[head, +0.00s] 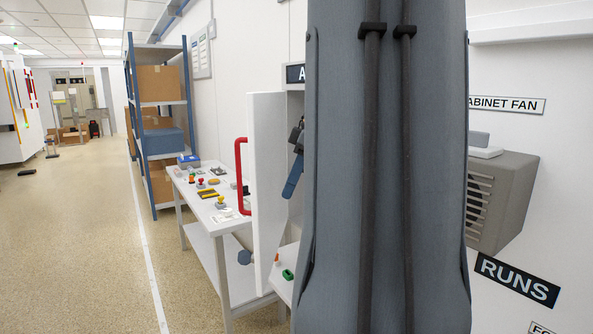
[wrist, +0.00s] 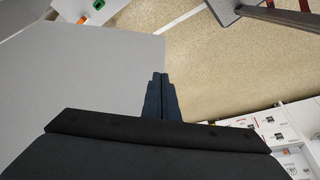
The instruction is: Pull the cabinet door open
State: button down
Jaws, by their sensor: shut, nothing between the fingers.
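The white cabinet door (head: 268,150) stands swung out from the wall in the head view, with its red bar handle (head: 241,178) on the left face. The cabinet opening to its right is mostly hidden behind my arm. My gripper (head: 292,180) appears as dark blue fingers just right of the door, on its inner side, clear of the handle. In the wrist view my gripper (wrist: 160,78) is shut and empty. A large pale grey panel (wrist: 80,80), likely the door, lies beside the fingers; I cannot tell whether they touch it.
A white table (head: 205,215) with several small parts stands left of the door. Behind it is a blue shelf rack (head: 150,190) with cardboard boxes. A grey fan box (head: 503,195) juts from the wall at right. The floor (head: 90,230) at left is clear.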

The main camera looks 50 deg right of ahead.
aim_at(260, 218)
jog(key=w+a+f+p, duration=0.2)
jog(key=w+a+f, duration=0.1)
jog(key=w, duration=0.1)
jog(key=shift+w+f, duration=0.2)
jog(key=shift+f, duration=0.2)
jog(key=shift+w+a, duration=0.1)
jog(key=shift+a, duration=0.1)
